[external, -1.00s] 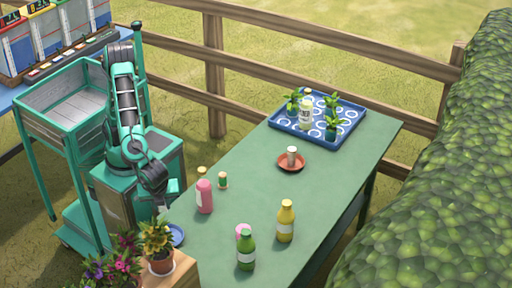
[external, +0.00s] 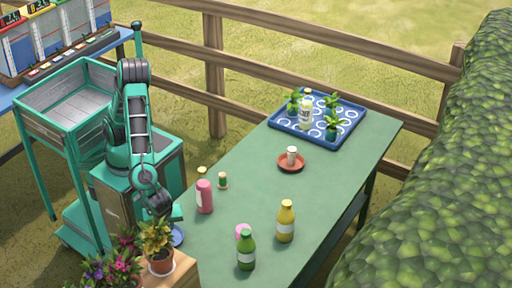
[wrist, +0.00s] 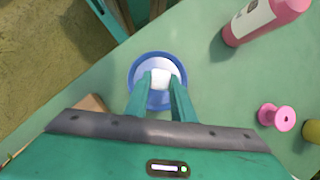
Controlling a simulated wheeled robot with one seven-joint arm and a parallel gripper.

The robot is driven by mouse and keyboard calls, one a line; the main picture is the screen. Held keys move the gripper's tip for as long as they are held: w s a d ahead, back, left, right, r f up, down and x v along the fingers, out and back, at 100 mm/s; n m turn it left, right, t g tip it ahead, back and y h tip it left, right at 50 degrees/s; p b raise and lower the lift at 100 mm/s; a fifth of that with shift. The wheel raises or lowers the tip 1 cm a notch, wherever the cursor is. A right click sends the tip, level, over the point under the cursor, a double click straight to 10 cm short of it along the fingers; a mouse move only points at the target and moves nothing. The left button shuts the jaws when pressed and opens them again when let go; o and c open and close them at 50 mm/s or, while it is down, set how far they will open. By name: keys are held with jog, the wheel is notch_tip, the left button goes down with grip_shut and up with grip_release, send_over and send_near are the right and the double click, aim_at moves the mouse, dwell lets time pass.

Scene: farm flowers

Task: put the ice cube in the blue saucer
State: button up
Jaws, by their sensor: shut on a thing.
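The blue saucer (external: 177,235) lies on the near left part of the green table, partly hidden behind the potted plant and my arm. In the wrist view the saucer (wrist: 137,72) is below my fingertips. The ice cube (wrist: 161,78) is a white block between the fingertips and appears over the inside of the saucer. My gripper (wrist: 160,88) is shut on the ice cube. I cannot tell whether the cube touches the saucer. In the external view my gripper (external: 165,212) is above the saucer, and the cube is hidden there.
A pink bottle (external: 204,197) and a pink spool (wrist: 277,117) are right of the saucer. Green (external: 246,252) and yellow (external: 285,222) bottles stand nearby. A potted plant (external: 158,243) is close to my gripper. A red saucer (external: 291,163) and blue tray (external: 350,126) are farther back.

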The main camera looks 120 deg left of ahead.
aim_at(167, 232)
jog(key=shift+f, duration=1.9)
jog(key=o, duration=1.1)
jog(key=shift+c, duration=0.2)
notch_tip(167, 232, up, 7)
jog(key=shift+f, duration=0.15)
jog(key=shift+r, duration=0.2)
